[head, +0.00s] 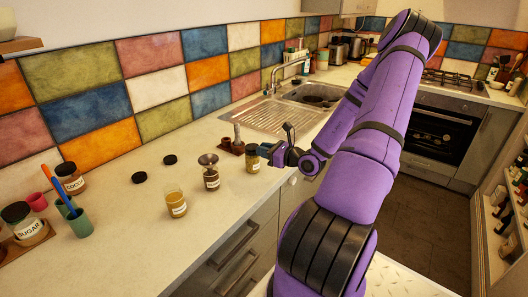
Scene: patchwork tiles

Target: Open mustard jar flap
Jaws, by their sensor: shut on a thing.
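A small glass jar (252,166) with yellowish contents, a pale label and a dark top stands on the counter near its front edge. I take it for the mustard jar; its label is too small to read. My gripper (267,152) reaches it from the right and is shut on it at its upper part. The fingers are small and dark here, so I cannot tell whether they grip the lid or the glass just below. The jar looks upright.
Left of it stand a brown jar (212,181) with a metal funnel (208,160) on top and an open yellowish jar (176,203). Two black lids (139,178) (170,159) lie behind. A wooden holder (238,146) stands close behind the gripped jar. The sink (312,94) is beyond.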

